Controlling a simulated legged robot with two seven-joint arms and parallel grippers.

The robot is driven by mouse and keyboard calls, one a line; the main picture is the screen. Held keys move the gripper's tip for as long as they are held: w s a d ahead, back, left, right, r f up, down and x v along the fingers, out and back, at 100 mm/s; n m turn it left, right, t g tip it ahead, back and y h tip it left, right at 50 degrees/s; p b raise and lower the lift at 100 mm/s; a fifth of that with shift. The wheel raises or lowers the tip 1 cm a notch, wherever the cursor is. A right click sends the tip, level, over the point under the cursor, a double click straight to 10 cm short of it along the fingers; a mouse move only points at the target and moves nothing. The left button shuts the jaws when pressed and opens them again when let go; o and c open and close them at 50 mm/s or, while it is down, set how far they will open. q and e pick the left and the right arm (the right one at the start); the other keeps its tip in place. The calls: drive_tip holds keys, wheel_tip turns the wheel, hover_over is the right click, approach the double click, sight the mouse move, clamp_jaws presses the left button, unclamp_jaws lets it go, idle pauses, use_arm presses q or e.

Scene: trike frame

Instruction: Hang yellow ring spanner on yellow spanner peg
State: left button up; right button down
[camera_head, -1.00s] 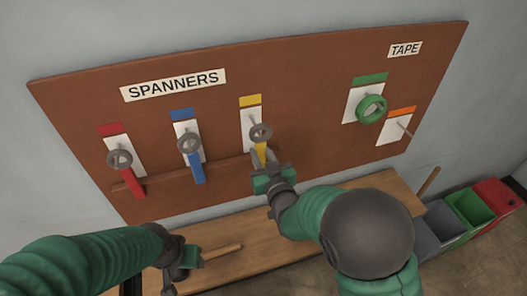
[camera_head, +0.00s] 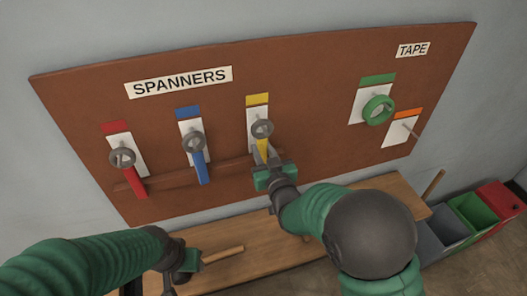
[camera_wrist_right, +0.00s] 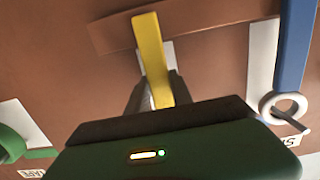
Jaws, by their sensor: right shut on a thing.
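The yellow ring spanner (camera_head: 262,149) hangs down in front of the board, its grey ring (camera_head: 262,128) over the white card under the yellow label (camera_head: 257,100). The yellow peg is hard to make out behind the ring; I cannot tell whether the ring is around it. My right gripper (camera_head: 265,164) is shut on the yellow handle. In the right wrist view the yellow handle (camera_wrist_right: 151,45) stands between the fingers (camera_wrist_right: 156,92); the ring is hidden there. My left gripper (camera_head: 187,263) is low over the bench, close to a wooden handle (camera_head: 222,254); its jaws are unclear.
The red spanner (camera_head: 133,178) and blue spanner (camera_head: 200,165) hang left of the yellow one. Green tape (camera_head: 377,109) hangs at the right beside an empty orange-labelled peg (camera_head: 408,129). A ledge (camera_head: 165,177) crosses the board's lower part. Bins (camera_head: 475,215) stand at right.

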drive_tip(key=shift+a+f, duration=0.1)
drive_tip(key=shift+a, duration=0.1)
drive_tip(key=c, duration=1.6)
unclamp_jaws()
drive_tip(key=o, duration=0.5)
drive_tip(key=shift+s+d, duration=0.1)
drive_tip(key=shift+d, duration=0.1)
drive_tip(key=shift+o, duration=0.2)
drive_tip(key=shift+d, duration=0.15)
drive_tip(key=shift+s, duration=0.1)
